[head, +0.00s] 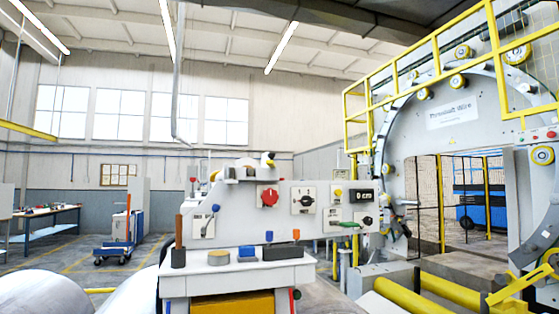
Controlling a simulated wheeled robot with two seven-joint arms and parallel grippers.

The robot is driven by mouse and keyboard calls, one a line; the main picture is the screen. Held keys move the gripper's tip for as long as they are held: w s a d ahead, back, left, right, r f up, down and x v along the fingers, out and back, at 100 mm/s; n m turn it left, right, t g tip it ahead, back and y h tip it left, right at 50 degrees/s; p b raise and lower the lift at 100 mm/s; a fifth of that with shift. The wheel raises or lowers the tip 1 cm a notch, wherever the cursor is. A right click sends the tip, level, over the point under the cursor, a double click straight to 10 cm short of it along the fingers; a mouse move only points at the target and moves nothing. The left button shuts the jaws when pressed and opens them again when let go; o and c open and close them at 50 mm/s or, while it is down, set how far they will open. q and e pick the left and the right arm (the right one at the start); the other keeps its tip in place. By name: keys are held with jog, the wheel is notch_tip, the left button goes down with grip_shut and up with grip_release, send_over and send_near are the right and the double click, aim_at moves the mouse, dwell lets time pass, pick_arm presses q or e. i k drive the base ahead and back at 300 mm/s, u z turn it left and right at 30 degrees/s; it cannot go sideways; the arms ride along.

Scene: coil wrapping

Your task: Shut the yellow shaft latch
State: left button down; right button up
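A grey control stand (250,215) with switches stands in the middle of the head view. A small yellow part (268,158) with a dark piece beside it sits on the stand's rounded top. A larger yellow slanted bar (522,283) shows at the lower right, below the big ring machine. I cannot tell which of these is the shaft latch, or whether it is open or shut. Neither of my grippers is in view.
A white shelf (240,273) in front of the stand holds small items. The large grey wrapping ring (455,112) with yellow rollers and railing stands at right. Yellow rollers (402,303) lie below it. An orange and blue cart (118,245) stands at left on open floor.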

aim_at(270, 163)
jog(key=z, duration=1.35)
jog(key=i, duration=3.7)
jog(key=u, duration=2.7)
